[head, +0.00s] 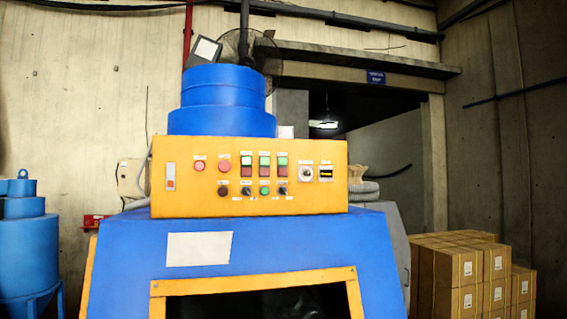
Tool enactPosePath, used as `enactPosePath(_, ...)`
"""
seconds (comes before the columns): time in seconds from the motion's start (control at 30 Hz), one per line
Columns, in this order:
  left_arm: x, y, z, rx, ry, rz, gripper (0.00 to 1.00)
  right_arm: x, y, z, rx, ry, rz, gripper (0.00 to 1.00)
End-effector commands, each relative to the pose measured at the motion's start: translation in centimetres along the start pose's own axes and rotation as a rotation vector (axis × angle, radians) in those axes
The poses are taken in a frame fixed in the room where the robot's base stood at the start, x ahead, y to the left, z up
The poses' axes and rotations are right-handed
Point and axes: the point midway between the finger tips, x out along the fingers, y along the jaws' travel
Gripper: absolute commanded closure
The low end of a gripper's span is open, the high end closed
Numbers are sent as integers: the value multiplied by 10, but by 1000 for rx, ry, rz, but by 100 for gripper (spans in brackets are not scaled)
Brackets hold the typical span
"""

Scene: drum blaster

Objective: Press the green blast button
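An orange control panel (320,203) stands on top of a blue machine (300,243). Its upper row has two round red buttons and several square switches with a green upper half and red lower half, such as the left green one (246,161), the middle one (264,161) and the right one (282,161). A round green button (264,190) sits in the lower row between dark knobs. The labels are too small to read, so I cannot tell which green button is the blast one. Neither gripper is in view.
A dark opening (255,306) with an orange frame is low on the machine's front. Stacked cardboard boxes (455,270) stand at the right. A blue tank (28,250) stands at the left. Nothing visible stands in front of the panel.

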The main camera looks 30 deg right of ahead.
Motion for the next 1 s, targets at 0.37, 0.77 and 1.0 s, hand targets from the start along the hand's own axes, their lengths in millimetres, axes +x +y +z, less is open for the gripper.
enactPosePath(0.37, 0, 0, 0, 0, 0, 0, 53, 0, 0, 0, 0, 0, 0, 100)
enactPosePath(0.77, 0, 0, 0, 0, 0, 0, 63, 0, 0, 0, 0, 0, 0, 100)
enactPosePath(1.0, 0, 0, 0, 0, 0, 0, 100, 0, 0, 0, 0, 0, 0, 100)
